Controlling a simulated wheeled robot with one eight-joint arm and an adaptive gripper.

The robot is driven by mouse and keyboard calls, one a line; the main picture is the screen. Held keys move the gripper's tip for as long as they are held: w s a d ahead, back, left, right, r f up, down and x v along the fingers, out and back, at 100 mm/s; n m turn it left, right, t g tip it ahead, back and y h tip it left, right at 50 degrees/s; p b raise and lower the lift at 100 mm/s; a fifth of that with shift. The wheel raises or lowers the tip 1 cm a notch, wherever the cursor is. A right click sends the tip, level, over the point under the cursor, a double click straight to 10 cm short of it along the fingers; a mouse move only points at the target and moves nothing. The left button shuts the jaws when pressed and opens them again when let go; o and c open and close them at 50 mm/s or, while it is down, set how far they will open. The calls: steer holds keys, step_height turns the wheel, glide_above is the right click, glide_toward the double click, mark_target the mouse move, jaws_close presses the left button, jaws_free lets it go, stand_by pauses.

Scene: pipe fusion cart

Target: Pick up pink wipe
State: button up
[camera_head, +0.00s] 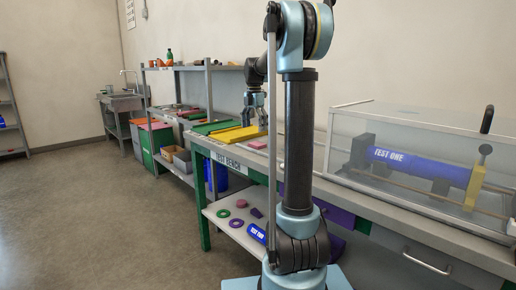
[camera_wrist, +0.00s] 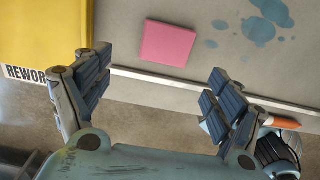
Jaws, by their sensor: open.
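The pink wipe (camera_wrist: 168,43) is a flat pink square lying on the grey bench top in the wrist view. In the head view it is a small pink patch (camera_head: 257,144) on the test bench (camera_head: 228,161), just below my gripper. My gripper (camera_wrist: 152,95) is open and empty, with its two fingers wide apart. In the wrist view the wipe lies beyond the fingertips, between their lines, and apart from them. In the head view my gripper (camera_head: 254,108) hangs above the bench near the yellow tray.
A yellow tray (camera_head: 233,134) lies left of the wipe, with a green one (camera_head: 212,126) beyond. Blue stains (camera_wrist: 258,29) mark the bench right of the wipe. An orange-tipped object (camera_wrist: 281,122) is near the right finger. A clear test enclosure (camera_head: 420,150) stands at right.

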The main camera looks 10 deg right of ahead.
mark_target(255, 144)
steer(key=shift+s+d+f, duration=0.1)
steer(key=shift+s+f, duration=0.05)
steer(key=shift+f, duration=1.7)
steer(key=shift+s+f, duration=0.1)
steer(key=shift+f, duration=1.7)
steer(key=c, duration=0.9)
